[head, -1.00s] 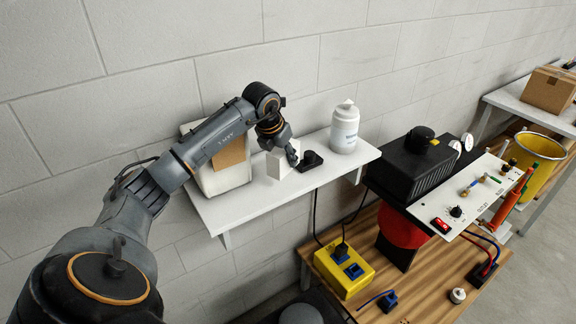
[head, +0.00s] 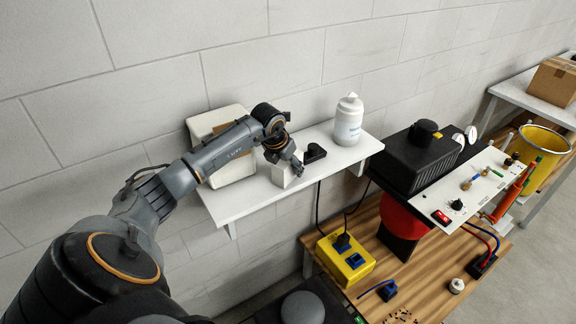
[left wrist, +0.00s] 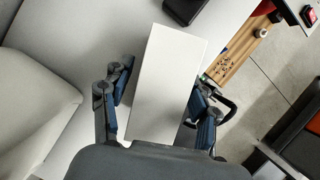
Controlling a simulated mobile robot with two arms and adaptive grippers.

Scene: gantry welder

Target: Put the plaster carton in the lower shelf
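The plaster carton (head: 287,173) is a plain white box at the front edge of the white wall shelf (head: 240,203). My left gripper (head: 285,159) reaches it from above and behind. In the left wrist view the carton (left wrist: 166,85) stands between the two blue-padded fingers of my left gripper (left wrist: 163,107), which close on its sides. The carton's lower end is hidden by the hand there. I cannot tell whether its base touches the shelf. No separate lower shelf is clearly visible. My right gripper is not in view.
On the wall shelf are a white sack-like container (head: 228,170), a black holder (head: 314,152) and a white bottle (head: 348,122). Below stands a wooden bench (head: 430,275) with a yellow box (head: 345,262) and a black machine (head: 415,160). Cables hang under the shelf.

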